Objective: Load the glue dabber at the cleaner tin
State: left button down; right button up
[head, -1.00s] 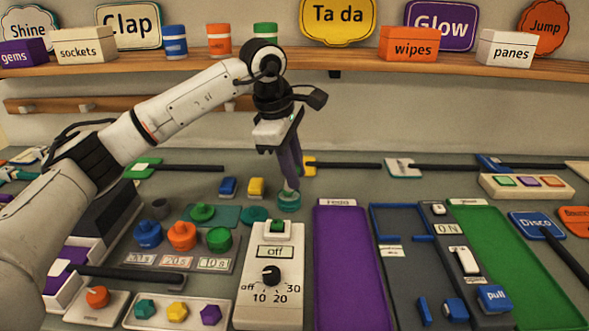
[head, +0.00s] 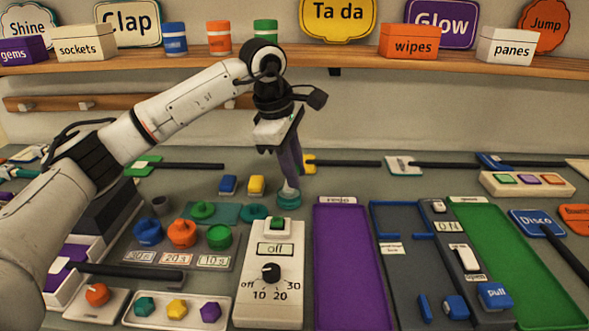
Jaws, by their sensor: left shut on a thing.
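My left gripper (head: 283,140) points down and is shut on the purple handle of the glue dabber (head: 290,165). The dabber hangs nearly upright, with a pale lower end just above or in the mouth of a small teal tin (head: 289,200). I cannot tell whether its tip touches the inside. The teal tin stands on the grey bench behind the timer box; I see no readable label on it. A teal lid-like disc (head: 254,213) lies to its left. My right gripper is not in view.
The white timer box (head: 270,260) stands in front of the tin. Blue (head: 148,233), orange (head: 182,233) and green (head: 219,237) knobbed pots stand to the left. A blue block (head: 228,185) and yellow block (head: 256,185) lie behind. The purple tray (head: 348,265) is empty.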

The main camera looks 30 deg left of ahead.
pick_arm(q)
jog(key=shift+f, duration=0.1)
notch_tip(320, 180, up, 2)
jog(key=shift+r+p, duration=0.2)
jog(key=shift+p, duration=0.85)
jog(key=shift+r+p, duration=0.6)
jog(key=shift+r, duration=0.1)
jog(key=shift+r+p, duration=0.55)
jog(key=shift+r, duration=0.1)
jog(key=shift+r+p, duration=0.9)
jog(key=shift+r, duration=0.2)
jog(key=shift+f, duration=0.1)
